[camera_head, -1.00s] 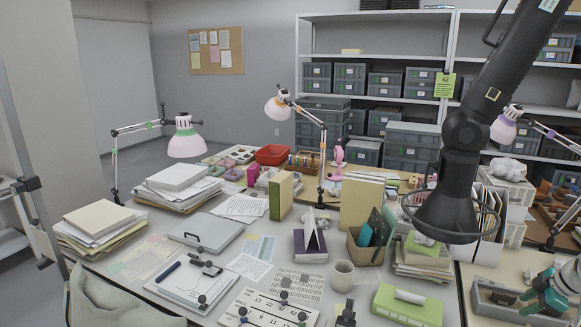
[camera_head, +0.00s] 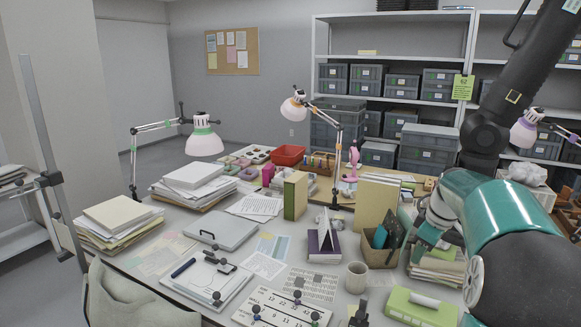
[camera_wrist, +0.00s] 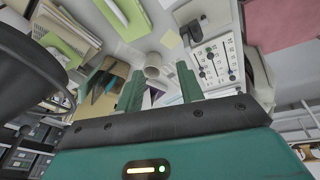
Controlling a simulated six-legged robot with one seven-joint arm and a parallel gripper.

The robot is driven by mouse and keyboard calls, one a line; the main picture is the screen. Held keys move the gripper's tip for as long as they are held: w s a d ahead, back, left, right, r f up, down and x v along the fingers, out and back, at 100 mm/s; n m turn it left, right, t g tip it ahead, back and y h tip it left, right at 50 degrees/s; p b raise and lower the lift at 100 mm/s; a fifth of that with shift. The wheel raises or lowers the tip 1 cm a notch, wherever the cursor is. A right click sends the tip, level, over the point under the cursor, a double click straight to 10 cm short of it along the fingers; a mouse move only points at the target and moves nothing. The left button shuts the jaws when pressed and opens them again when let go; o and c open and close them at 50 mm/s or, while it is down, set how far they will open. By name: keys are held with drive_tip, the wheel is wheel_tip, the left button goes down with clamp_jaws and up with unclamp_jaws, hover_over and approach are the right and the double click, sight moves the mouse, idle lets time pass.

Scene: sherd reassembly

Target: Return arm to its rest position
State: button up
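My gripper (camera_wrist: 160,90) shows in the wrist view with its two green fingers apart and nothing held between them. The cream mug (camera_wrist: 152,72) appears beyond the gap between the fingers, on the desk. In the head view my teal and black arm fills the right side, raised and bent over the right end of the desk. It hides part of the papers and boxes there. I cannot make out the fingertips clearly in the head view.
A mug (camera_head: 356,276), a green box (camera_head: 418,307) and a brown basket (camera_head: 372,254) with things in it stand near the arm. A numbered board (camera_head: 283,310) lies at the front. Paper stacks (camera_head: 120,222) and lamps (camera_head: 204,143) crowd the desk.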

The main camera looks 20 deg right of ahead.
drive_tip(key=s+a+r+m+h, duration=0.1)
drive_tip(key=s+a+r, duration=0.1)
drive_tip(key=a, duration=0.9)
drive_tip(key=s+a+r+m, duration=0.1)
drive_tip(key=s+a+r, duration=0.15)
drive_tip(key=a, duration=0.85)
drive_tip(key=s+a+f+m+t+y, duration=0.1)
drive_tip(key=s+a+f+m+t, duration=0.1)
drive_tip(key=s+a, duration=1.2)
wheel_tip(320, 180, down, 2)
drive_tip(key=shift+a+m, duration=0.4)
drive_tip(key=shift+m, duration=0.2)
